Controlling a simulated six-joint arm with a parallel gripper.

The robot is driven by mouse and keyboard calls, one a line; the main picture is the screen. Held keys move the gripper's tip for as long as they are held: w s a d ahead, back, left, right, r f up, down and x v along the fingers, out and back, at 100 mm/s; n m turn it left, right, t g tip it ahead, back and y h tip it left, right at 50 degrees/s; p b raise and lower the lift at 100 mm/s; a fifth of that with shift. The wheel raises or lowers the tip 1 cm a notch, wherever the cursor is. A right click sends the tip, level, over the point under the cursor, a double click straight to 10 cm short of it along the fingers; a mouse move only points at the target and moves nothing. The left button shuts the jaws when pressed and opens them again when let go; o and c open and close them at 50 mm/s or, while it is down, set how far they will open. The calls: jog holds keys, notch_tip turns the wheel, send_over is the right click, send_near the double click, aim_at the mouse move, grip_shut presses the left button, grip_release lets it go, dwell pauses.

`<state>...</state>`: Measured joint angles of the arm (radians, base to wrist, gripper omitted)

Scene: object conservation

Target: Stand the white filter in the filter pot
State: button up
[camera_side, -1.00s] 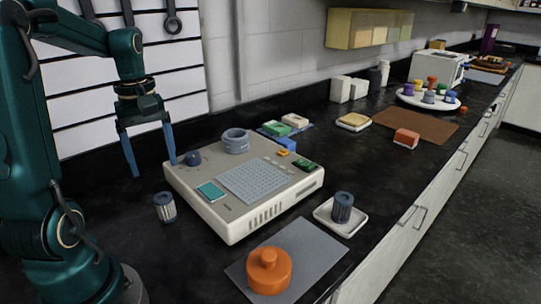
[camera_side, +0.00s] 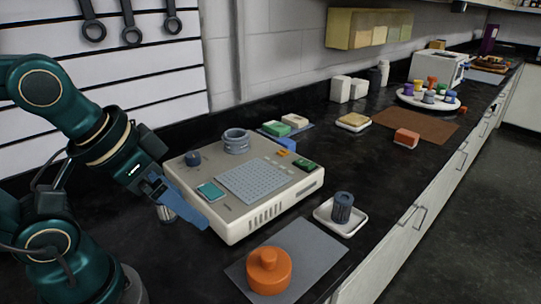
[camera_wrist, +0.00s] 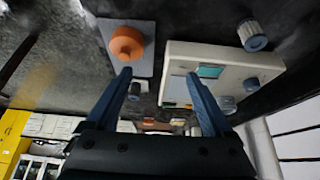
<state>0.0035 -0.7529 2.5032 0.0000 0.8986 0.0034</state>
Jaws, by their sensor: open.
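The white filter (camera_wrist: 252,36), a pale ribbed cylinder with a blue-grey cap, stands at the top right in the wrist view. In the side view only a sliver of it (camera_side: 164,214) shows behind my gripper (camera_side: 202,222). My gripper is open and empty, tilted down to the right. In the wrist view its two blue fingers (camera_wrist: 158,76) are spread apart, with the filter outside them. A grey-blue ringed pot (camera_side: 236,141), perhaps the filter pot, sits on the back of the beige device. A dark ribbed filter (camera_side: 342,207) stands on a white dish.
The beige device (camera_side: 232,217) fills the middle of the black counter. An orange lidded pot (camera_side: 268,274) stands on a grey mat (camera_side: 312,248) in front. The white dish (camera_side: 331,226) lies right of the device.

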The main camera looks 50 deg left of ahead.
dwell(0.3)
jog(key=a+f+m+g+y, duration=0.1)
jog(key=a+f+m+y, duration=0.2)
jog(key=m, duration=0.3)
jog(key=w+a+f+m+g+y, duration=0.1)
jog(key=a+f+m+y, duration=0.2)
jog(key=a+m+y, duration=0.2)
jog(key=w+a+f+m+g+y, duration=0.1)
jog(key=a+f+m+y, duration=0.3)
jog(key=m, duration=0.3)
jog(key=shift+a+m+y, duration=0.3)
jog(key=shift+a+y, duration=0.15)
jog(key=shift+y, duration=0.25)
jog(key=shift+s+d+f+m, duration=0.2)
jog(key=shift+f+m, duration=0.35)
jog(key=shift+m, duration=0.25)
jog(key=shift+x, duration=2.55)
